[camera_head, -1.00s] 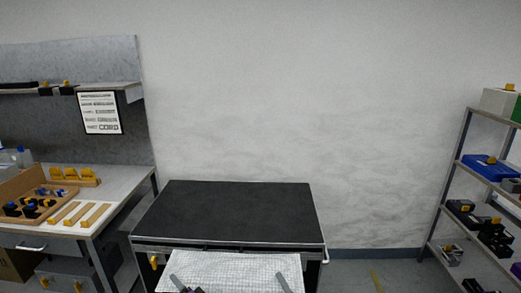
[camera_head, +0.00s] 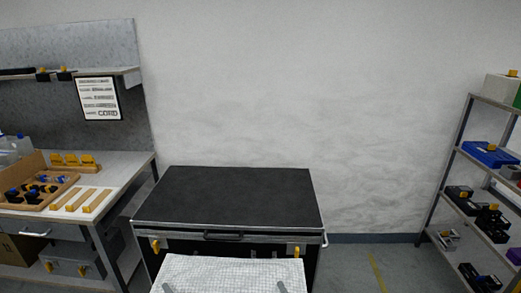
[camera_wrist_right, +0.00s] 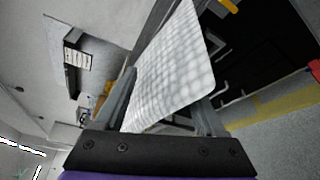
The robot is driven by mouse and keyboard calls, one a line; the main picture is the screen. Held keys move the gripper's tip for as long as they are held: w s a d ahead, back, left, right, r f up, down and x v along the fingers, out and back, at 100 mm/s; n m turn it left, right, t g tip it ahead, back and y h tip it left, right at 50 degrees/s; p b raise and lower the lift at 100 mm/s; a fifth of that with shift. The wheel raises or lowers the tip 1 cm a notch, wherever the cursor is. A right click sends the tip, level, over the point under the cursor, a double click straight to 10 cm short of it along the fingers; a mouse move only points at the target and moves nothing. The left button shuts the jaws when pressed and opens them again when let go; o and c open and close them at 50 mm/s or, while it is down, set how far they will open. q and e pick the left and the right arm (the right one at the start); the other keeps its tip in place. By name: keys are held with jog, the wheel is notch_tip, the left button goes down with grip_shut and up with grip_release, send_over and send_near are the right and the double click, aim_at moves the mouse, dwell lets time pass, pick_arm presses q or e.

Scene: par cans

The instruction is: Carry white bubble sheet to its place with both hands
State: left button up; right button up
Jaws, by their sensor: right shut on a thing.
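The white bubble sheet (camera_head: 232,273) is a pale, grid-textured flat sheet at the bottom of the head view, in front of the dark-topped cart. Its near part is cut off by the picture edge. A grey finger of my left gripper (camera_head: 169,288) shows over its left side; the rest of that gripper is out of the picture. A finger of my right gripper (camera_head: 282,287) shows over its right side. In the right wrist view, the sheet (camera_wrist_right: 175,65) runs between the fingers of my right gripper (camera_wrist_right: 163,112), which is shut on it.
The cart (camera_head: 235,196) has a bare black top and a front handle. A workbench (camera_head: 125,178) with a wooden tray (camera_head: 38,184) and wooden strips stands at the left. A shelf rack (camera_head: 457,150) with boxes stands at the right. Floor between cart and rack looks clear.

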aim_at(183, 275)
pick_arm(q)
jog(key=shift+w+d, duration=0.15)
pick_arm(e)
jog(key=shift+a, duration=0.2)
